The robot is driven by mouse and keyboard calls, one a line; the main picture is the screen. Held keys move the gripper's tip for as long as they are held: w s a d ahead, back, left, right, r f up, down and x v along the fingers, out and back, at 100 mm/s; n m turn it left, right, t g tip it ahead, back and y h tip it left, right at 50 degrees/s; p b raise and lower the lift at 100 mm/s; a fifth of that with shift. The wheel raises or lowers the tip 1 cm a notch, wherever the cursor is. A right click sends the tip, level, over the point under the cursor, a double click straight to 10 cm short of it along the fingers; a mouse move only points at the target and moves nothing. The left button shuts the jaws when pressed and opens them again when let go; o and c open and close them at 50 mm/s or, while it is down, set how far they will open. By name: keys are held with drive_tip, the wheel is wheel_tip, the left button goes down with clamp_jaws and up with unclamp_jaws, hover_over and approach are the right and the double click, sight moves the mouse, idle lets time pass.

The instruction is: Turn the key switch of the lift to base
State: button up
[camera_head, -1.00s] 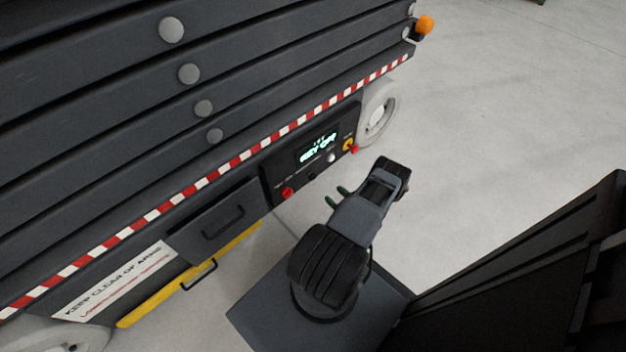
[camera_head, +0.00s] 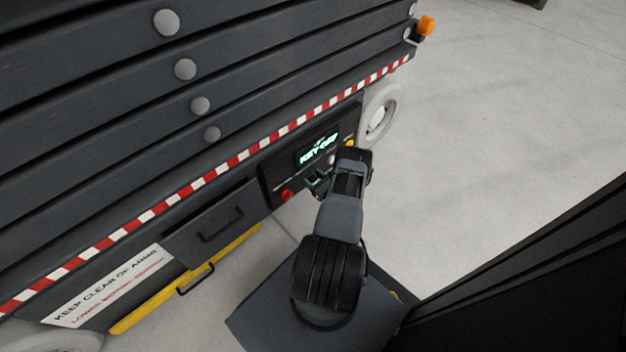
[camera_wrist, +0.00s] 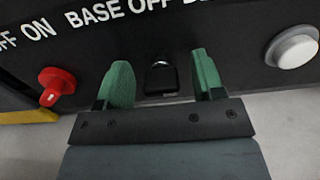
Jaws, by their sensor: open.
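The lift's control panel (camera_head: 284,172) has a lit display (camera_head: 318,149) that reads "KEY OFF". In the wrist view the key switch (camera_wrist: 161,77) is a black key under the label "BASE OFF" and a partly cut-off word. My gripper (camera_wrist: 164,85) is open, with one green finger on each side of the key and a gap to both. I cannot tell how deep the fingertips reach. In the head view my gripper (camera_head: 316,183) is at the panel's lower part and hides the key switch.
A red rotary switch (camera_wrist: 57,86) marked "OFF ON" is left of my gripper, and a white round button (camera_wrist: 292,47) is to the right. A yellow part (camera_head: 350,143) sits at the panel's right end. A drawer-like cover with a handle (camera_head: 222,223) is at left. Open floor lies right.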

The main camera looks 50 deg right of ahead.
drive_tip(key=c, duration=0.9)
drive_tip(key=shift+c, duration=0.2)
drive_tip(key=shift+f+n, duration=0.1)
drive_tip(key=shift+n, duration=0.3)
drive_tip(key=n+b, duration=0.1)
drive_tip(key=n, duration=0.2)
drive_tip(key=shift+a+n+b, duration=0.15)
drive_tip(key=shift+n+b, duration=0.15)
drive_tip(key=shift+n, duration=0.1)
drive_tip(key=shift+n+b, duration=0.5)
drive_tip(key=shift+n, duration=1.6)
drive_tip(key=o, duration=0.9)
